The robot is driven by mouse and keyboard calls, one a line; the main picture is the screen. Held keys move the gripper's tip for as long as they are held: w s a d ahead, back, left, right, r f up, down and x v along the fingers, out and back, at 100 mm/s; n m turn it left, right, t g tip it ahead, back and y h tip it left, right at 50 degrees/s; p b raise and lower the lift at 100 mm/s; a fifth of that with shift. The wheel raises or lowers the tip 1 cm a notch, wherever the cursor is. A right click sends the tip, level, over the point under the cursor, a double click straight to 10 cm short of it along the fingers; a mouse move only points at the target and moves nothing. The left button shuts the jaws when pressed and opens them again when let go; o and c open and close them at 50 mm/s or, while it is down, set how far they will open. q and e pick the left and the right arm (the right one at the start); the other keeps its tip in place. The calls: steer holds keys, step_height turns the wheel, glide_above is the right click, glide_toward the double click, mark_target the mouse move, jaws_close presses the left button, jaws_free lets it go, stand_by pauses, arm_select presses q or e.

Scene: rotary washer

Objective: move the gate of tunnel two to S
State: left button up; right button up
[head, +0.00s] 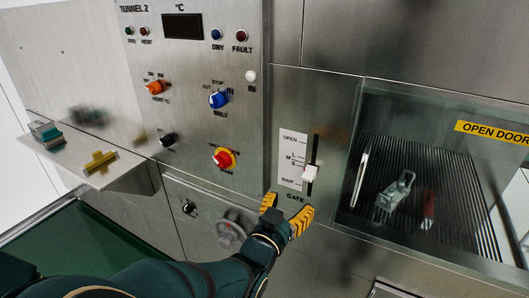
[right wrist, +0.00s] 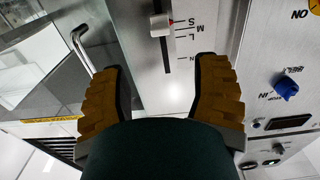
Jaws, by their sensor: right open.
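The tunnel two gate control is a white slider knob (head: 310,173) in a vertical slot, beside a white scale (head: 292,160) reading OPEN, L, M, S, SHUT from top to bottom. In the head view the knob appears near S, slightly toward SHUT. My right gripper (head: 287,212) is open and empty, below the knob near the GATE label. In the right wrist view its fingers (right wrist: 158,70) are spread, with the knob beyond them, apparently untouched. My left gripper is not in view.
A glass door with a yellow OPEN DOOR label (head: 492,131) and a vertical handle (head: 359,178) stands right of the slider. Left is the control panel with a red-yellow knob (head: 223,159) and a blue knob (head: 218,99). A grey handwheel (head: 230,234) is close to my right gripper.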

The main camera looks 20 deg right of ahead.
mark_target(306, 179)
steer(key=b+x, duration=0.2)
steer(key=x, duration=1)
steer(key=shift+w+f, duration=0.1)
steer(key=shift+w, duration=0.1)
jaws_close()
